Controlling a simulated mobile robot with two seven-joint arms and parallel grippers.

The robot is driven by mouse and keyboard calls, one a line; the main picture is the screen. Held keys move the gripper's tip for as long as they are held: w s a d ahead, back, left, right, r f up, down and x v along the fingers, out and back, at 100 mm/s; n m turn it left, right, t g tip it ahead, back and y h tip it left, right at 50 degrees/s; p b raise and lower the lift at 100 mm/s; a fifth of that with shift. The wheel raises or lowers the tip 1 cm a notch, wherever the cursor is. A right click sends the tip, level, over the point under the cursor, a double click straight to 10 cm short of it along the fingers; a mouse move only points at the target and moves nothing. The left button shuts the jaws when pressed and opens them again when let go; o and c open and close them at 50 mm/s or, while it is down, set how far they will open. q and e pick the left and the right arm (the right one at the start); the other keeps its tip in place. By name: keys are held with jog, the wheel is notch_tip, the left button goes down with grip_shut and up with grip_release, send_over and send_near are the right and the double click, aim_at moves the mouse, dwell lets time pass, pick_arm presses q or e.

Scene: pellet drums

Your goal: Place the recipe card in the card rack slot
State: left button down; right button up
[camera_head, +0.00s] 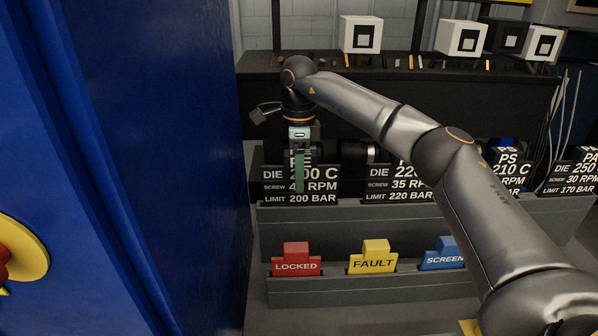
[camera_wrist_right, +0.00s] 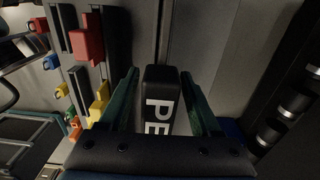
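Several black recipe cards with white text stand in a grey stepped rack (camera_head: 400,215) in the head view. The leftmost card (camera_head: 272,188) reads 200 C and 200 BAR; its top is partly hidden by my right gripper (camera_head: 299,185), which points down in front of it. In the right wrist view, a black tab marked PE (camera_wrist_right: 161,100) stands between the two green fingers of my right gripper (camera_wrist_right: 160,85). The fingers lie on either side of the tab, with narrow gaps showing. Which slot is the card's goal cannot be told. My left gripper is out of view.
A large blue cabinet (camera_head: 150,150) closes off the left side. A dark bench (camera_head: 400,88) with white marker cubes (camera_head: 361,34) is behind.

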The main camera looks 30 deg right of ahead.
notch_tip(320, 180, up, 13)
jog(key=shift+r, duration=0.15)
dwell(0.5)
dwell(0.5)
